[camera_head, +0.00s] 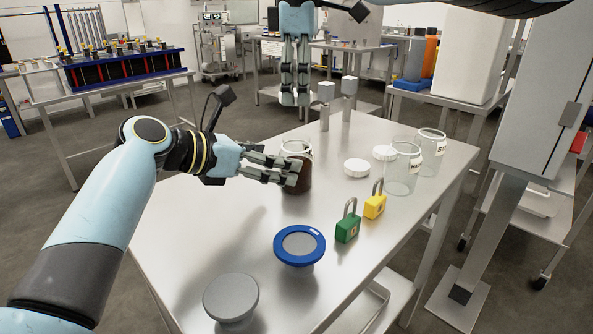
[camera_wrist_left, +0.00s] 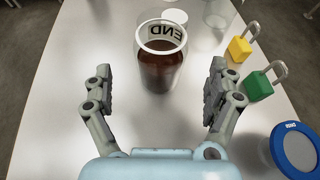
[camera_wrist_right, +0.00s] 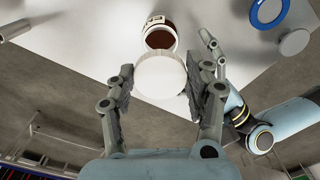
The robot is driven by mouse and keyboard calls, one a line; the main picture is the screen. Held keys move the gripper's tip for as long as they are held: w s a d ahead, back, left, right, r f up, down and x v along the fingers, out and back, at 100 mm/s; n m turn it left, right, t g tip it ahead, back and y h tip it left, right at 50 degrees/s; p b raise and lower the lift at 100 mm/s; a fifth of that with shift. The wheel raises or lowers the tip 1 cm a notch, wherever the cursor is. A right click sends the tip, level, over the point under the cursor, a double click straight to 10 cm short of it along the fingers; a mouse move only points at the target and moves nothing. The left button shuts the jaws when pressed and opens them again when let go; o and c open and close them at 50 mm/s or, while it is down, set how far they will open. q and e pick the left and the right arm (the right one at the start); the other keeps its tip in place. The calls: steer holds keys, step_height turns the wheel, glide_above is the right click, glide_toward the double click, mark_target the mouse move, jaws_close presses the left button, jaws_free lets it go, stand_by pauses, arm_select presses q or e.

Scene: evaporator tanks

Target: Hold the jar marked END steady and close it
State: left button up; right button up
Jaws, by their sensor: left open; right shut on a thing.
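The jar marked END (camera_head: 297,176) stands upright on the steel table, clear glass with dark brown contents and an open mouth. Its label reads in the left wrist view (camera_wrist_left: 160,65). My left gripper (camera_head: 285,170) is open at the jar, its fingers spread to either side in the left wrist view (camera_wrist_left: 162,80); I see no firm contact. My right gripper (camera_head: 295,98) is raised above and beyond the jar, pointing down.
Two white lids, a near one (camera_head: 357,168) and a far one (camera_head: 383,152), lie right of the jar. Two empty glass jars (camera_head: 402,172) (camera_head: 430,158) stand farther right. A green padlock (camera_head: 347,228), yellow padlock (camera_head: 374,206), blue-rimmed object (camera_head: 299,244) and grey disc (camera_head: 231,296) are nearer.

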arm_select(q)
steer(key=x, duration=0.6)
steer(key=shift+d, duration=0.1)
steer(key=c, duration=1.8)
arm_select(e)
steer(key=shift+f, duration=2.45)
steer(key=shift+f, duration=0.1)
steer(key=shift+f, duration=0.8)
steer(key=shift+f, duration=0.55)
arm_select(q)
jaws_close()
